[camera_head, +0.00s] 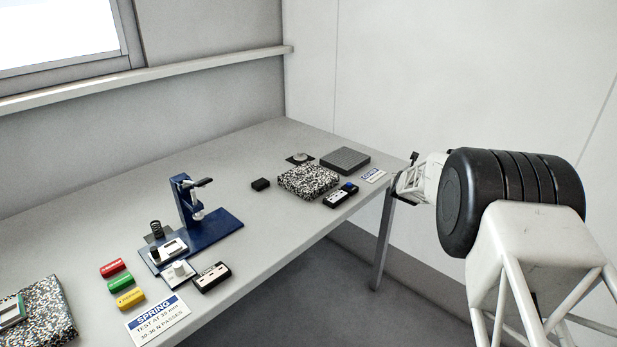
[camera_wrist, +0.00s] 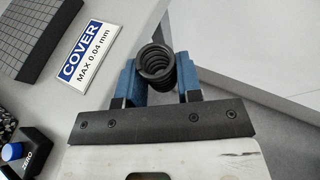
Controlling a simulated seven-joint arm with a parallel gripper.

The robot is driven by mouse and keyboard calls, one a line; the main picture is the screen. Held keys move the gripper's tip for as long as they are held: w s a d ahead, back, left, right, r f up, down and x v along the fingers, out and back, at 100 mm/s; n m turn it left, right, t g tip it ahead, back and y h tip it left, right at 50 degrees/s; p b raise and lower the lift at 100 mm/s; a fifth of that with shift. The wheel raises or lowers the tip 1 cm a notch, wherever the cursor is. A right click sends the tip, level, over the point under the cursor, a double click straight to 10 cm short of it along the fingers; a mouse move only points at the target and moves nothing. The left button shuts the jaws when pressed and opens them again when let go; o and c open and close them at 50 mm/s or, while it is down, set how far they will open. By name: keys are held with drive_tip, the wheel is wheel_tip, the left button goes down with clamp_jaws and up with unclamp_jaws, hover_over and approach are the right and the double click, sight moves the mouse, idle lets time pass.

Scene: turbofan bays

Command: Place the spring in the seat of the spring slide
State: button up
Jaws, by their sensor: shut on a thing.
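My gripper (camera_wrist: 157,78) is shut on a black coil spring (camera_wrist: 157,66), held between its two blue fingers with its coils seen from near one end. In the head view my gripper is small beside the right end of the bench, and the spring in it cannot be made out clearly. A blue press with a lever (camera_head: 190,205) stands on the bench at the left. At its front left is a pale slide plate (camera_head: 172,249). Another dark coil (camera_head: 157,229) stands upright on a dark square behind that plate. I cannot make out the seat itself.
Red, green and yellow blocks (camera_head: 121,282), a black meter (camera_head: 212,277) and a SPRING card (camera_head: 158,319) lie near the press. A speckled block (camera_head: 308,181), a grey grid block (camera_head: 345,160) and a COVER card (camera_wrist: 89,53) are at the right end. The mid-bench is mostly clear.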

drive_tip(key=shift+m+h, duration=0.5)
drive_tip(key=s+a+r, duration=0.1)
drive_tip(key=a, duration=0.5)
drive_tip(key=s+a+r, duration=0.1)
drive_tip(key=a+r, duration=0.1)
drive_tip(key=a, duration=0.4)
drive_tip(key=s+a+r, duration=0.1)
drive_tip(key=a, duration=0.5)
drive_tip(key=shift+s+r, duration=0.25)
drive_tip(key=s+a+r, duration=0.1)
drive_tip(key=s+a, duration=0.3)
drive_tip(key=a, duration=0.3)
drive_tip(key=s+a+r+m+g+h, duration=0.1)
drive_tip(key=s+a+r, duration=0.1)
drive_tip(key=s+a, duration=0.3)
drive_tip(key=a, duration=0.3)
drive_tip(key=shift+a+r, duration=0.15)
drive_tip(key=shift+a, duration=0.15)
hover_over(307, 177)
drive_tip(key=shift+f, duration=0.8)
drive_tip(key=shift+f, duration=0.1)
drive_tip(key=shift+f, duration=1.6)
drive_tip(key=shift+f, duration=0.2)
